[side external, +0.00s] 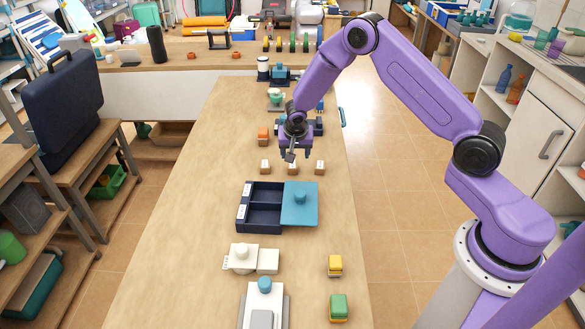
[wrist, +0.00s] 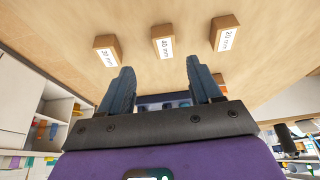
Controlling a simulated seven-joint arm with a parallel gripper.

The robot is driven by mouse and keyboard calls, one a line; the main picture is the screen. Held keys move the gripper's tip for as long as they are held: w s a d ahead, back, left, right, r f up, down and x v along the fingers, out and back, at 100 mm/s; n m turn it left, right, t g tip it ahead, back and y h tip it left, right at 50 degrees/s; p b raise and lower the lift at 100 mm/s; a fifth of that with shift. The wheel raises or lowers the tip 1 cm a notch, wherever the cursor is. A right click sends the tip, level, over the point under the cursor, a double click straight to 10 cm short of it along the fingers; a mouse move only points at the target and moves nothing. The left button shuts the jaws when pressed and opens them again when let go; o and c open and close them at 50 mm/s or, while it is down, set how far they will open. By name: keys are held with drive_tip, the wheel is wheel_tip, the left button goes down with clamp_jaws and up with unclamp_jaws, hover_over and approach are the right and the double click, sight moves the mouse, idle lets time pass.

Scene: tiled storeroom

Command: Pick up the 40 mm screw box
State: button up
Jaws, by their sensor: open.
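Three small tan boxes with white labels stand in a row on the wooden table. The middle box, whose label reads 40 mm, is the 40 mm screw box (wrist: 163,41); in the side view it is the middle one (side external: 293,168). One box (wrist: 107,49) is left of it in the wrist view, its label hard to read; the other (wrist: 224,33), at right, reads 20 mm. My gripper (wrist: 160,67) is open and empty, its fingers apart. In the side view my gripper (side external: 290,154) is above the table, close to the middle box; the exact gap is unclear.
A dark blue divided tray (side external: 262,228) with a teal lid (side external: 299,204) lies nearer the camera. An orange block (side external: 263,136) stands behind the row, left of my gripper. The table's left half (side external: 190,220) is clear.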

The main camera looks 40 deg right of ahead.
sight(293, 165)
drive_tip(key=shift+a+x, duration=0.2)
drive_tip(key=shift+x, duration=1.65)
drive_tip(key=shift+a+x, duration=0.25)
drive_tip(key=shift+x, duration=1.55)
drive_tip(key=shift+w, duration=0.15)
drive_tip(key=shift+f, duration=0.1)
drive_tip(key=c, duration=1.2)
